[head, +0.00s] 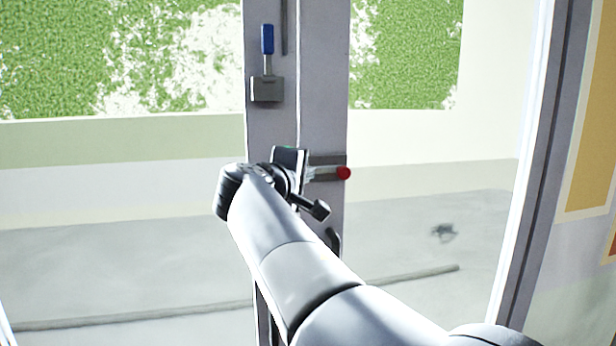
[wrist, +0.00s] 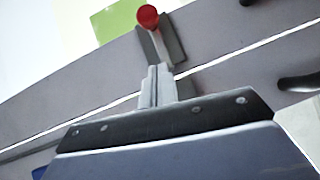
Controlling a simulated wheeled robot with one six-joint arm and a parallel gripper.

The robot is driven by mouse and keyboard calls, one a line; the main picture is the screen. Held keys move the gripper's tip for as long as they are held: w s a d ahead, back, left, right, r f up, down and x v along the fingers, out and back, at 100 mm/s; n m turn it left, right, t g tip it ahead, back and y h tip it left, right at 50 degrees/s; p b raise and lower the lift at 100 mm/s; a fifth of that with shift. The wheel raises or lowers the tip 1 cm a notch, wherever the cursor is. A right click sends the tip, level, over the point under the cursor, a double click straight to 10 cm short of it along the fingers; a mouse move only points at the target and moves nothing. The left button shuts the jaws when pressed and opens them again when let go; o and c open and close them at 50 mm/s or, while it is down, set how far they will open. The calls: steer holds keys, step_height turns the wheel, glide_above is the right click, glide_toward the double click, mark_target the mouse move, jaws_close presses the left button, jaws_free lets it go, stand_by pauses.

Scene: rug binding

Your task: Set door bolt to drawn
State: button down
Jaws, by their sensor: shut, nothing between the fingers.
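The door bolt is a short metal rod with a red knob (head: 343,173) on a grey plate (head: 331,160), fixed to the right-hand door frame member. In the wrist view the red knob (wrist: 148,17) stands above the plate (wrist: 172,40), near the top edge. My gripper (head: 309,172) is at the left end of the bolt in the head view, partly hidden by my wrist. In the wrist view my gripper (wrist: 159,72) is shut and empty, its fingertips at the plate's lower end, short of the knob. I cannot tell whether they touch it.
A blue-handled lever (head: 267,40) on a grey box (head: 267,89) is on the left-hand member, above my gripper. A dark pull handle (head: 335,240) is below the bolt; it also shows in the wrist view (wrist: 299,81). Glass panes lie either side.

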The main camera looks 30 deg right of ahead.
steer(key=b+v, duration=0.1)
steer(key=v, duration=0.7)
steer(key=shift+s+b, duration=0.3)
steer(key=shift+s, duration=0.2)
steer(key=shift+w+d, duration=0.1)
steer(key=shift+d, duration=0.1)
